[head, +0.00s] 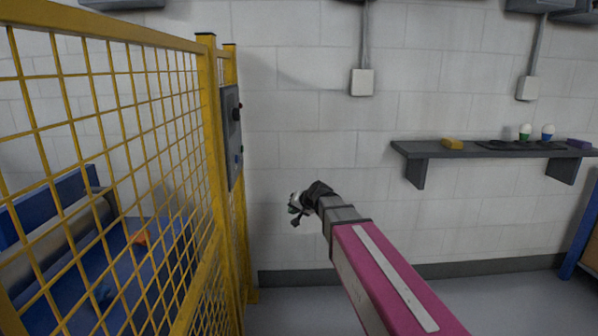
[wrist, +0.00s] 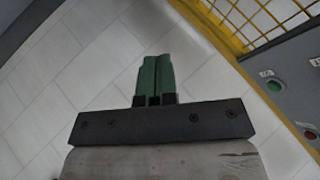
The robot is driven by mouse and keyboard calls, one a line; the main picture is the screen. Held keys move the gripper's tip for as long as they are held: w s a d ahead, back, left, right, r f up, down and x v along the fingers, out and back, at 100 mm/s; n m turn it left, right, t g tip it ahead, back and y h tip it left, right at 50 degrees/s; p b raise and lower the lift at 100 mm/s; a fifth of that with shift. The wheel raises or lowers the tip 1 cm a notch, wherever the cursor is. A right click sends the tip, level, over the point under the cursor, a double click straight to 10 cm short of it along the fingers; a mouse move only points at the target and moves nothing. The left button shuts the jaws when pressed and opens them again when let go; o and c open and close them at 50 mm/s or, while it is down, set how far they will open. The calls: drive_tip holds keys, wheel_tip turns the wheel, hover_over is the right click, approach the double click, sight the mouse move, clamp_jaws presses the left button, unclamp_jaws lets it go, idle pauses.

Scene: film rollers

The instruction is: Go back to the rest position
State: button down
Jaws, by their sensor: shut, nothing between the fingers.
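My gripper (head: 295,207) is at the end of my arm, near the middle of the head view, in front of the white block wall (head: 300,110) and to the right of the yellow fence. In the wrist view my gripper's green fingers (wrist: 155,80) are together, with nothing held between them. My arm, with a pink upper face, reaches in from the lower right of the head view.
A yellow mesh fence (head: 213,130) stands at left, with a grey control panel (head: 232,135) on its post. A dark wall shelf (head: 480,152) holds small items at right. Open floor (head: 510,305) lies at lower right.

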drive_tip(key=s+d+f+g+h, duration=0.6)
drive_tip(key=s+d+f+h, duration=0.1)
drive_tip(key=s+d+f, duration=1.4)
drive_tip(key=shift+s+d+n+g, duration=0.3)
drive_tip(key=shift+s+d+g, duration=0.1)
drive_tip(key=shift+s+d, duration=0.6)
